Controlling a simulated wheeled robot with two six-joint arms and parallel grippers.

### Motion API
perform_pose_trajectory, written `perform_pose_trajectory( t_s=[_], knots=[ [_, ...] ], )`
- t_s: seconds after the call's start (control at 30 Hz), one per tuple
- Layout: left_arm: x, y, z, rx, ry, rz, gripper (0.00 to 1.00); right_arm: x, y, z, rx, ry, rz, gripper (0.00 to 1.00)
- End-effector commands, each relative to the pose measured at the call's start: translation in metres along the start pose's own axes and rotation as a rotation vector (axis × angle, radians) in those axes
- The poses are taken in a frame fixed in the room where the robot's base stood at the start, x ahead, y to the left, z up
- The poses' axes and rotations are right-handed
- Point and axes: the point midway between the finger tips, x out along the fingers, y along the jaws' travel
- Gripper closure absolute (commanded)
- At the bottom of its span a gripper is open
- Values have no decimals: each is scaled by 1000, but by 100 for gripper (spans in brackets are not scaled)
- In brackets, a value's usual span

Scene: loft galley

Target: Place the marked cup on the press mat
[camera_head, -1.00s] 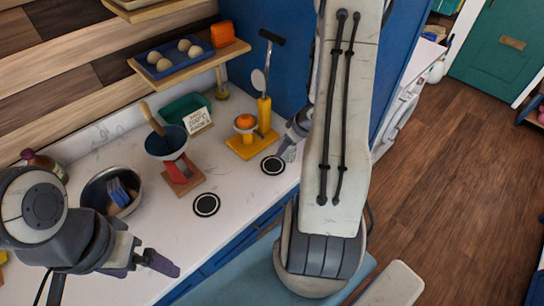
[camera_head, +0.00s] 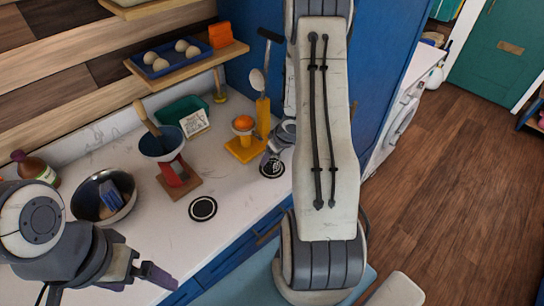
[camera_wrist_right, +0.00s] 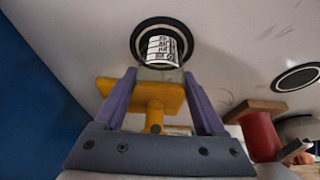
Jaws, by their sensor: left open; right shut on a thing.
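In the right wrist view, the marked cup (camera_wrist_right: 163,50), small and pale with black print, is between the purple fingers of my right gripper (camera_wrist_right: 160,76). It is over a black, white-ringed round mat (camera_wrist_right: 146,27); I cannot tell whether it touches. In the head view, my right gripper (camera_head: 270,157) is at this mat (camera_head: 272,173), next to the yellow press (camera_head: 243,150). The cup is mostly hidden there by the gripper. My left gripper (camera_head: 142,274) is open and empty at the lower left, above the counter.
A second round mat (camera_head: 203,208) lies empty nearer the counter's front edge. A red stand with a blue bowl (camera_head: 162,144), a metal bowl (camera_head: 92,203) and a green bin (camera_head: 181,108) stand left of the press. A shelf (camera_head: 203,62) hangs above.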

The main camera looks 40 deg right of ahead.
Motion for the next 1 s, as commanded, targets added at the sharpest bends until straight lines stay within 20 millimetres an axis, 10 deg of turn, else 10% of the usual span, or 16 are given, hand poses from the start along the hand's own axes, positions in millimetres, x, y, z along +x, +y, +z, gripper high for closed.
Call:
perform_pose_trajectory(
  t_s=[0.1, 0.13, 0.2, 0.53, 1.0],
  knots=[
    [3, 0, 0, 0, 0, 0, 0, 4, 0, 2, 0, 0, 0, 83],
    [2, 0, 0, 0, 0, 0, 0, 3, 0, 1, 0, 0, 0, 17],
    [2, 0, 0, 0, 0, 0, 0, 3, 0, 1, 0, 0, 0, 0],
    [-4, 0, 0, 1, 0, 0, 0, -7, 0, -1, 1, 0, 1, 0],
    [-56, 4, -3, 9, 0, 0, 0, -102, 0, -2, 0, 1, 1, 0]
  ],
)
